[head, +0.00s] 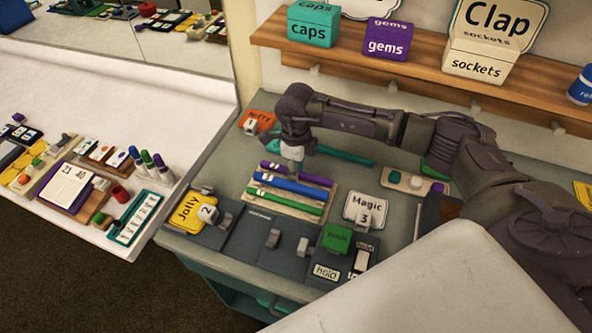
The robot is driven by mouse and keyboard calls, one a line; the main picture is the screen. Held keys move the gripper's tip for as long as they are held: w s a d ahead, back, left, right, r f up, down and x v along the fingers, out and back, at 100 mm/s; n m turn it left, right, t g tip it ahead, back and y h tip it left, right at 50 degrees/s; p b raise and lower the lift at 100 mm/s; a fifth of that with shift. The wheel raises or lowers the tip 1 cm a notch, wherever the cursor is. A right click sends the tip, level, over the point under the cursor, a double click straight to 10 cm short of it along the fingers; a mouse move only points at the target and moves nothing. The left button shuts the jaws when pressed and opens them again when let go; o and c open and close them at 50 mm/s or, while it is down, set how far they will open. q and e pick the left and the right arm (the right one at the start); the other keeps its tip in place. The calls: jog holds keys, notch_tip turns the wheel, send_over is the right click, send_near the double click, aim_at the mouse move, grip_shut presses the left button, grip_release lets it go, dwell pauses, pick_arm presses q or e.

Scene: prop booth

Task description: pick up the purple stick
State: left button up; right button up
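The purple stick (312,179) lies at the back of a pale wooden rack (328,198) on the grey-green table. A blue stick (290,184) and a green stick (290,200) lie in front of it, roughly parallel. My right gripper (292,161) points down over the left-middle part of the purple stick. Its pale lower end overlaps the stick in the picture; I cannot tell whether it touches it. The finger gap is too small and hidden to judge. My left gripper is out of view.
A teal stick (345,155) lies behind the rack. In front are a dark panel with switches (272,240), a green block (337,238) and a "Magic" card (366,210). A wooden shelf (400,68) with boxes hangs behind my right arm.

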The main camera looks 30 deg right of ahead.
jog(key=shift+c, duration=0.3)
grip_shut()
jog(key=shift+r, duration=0.1)
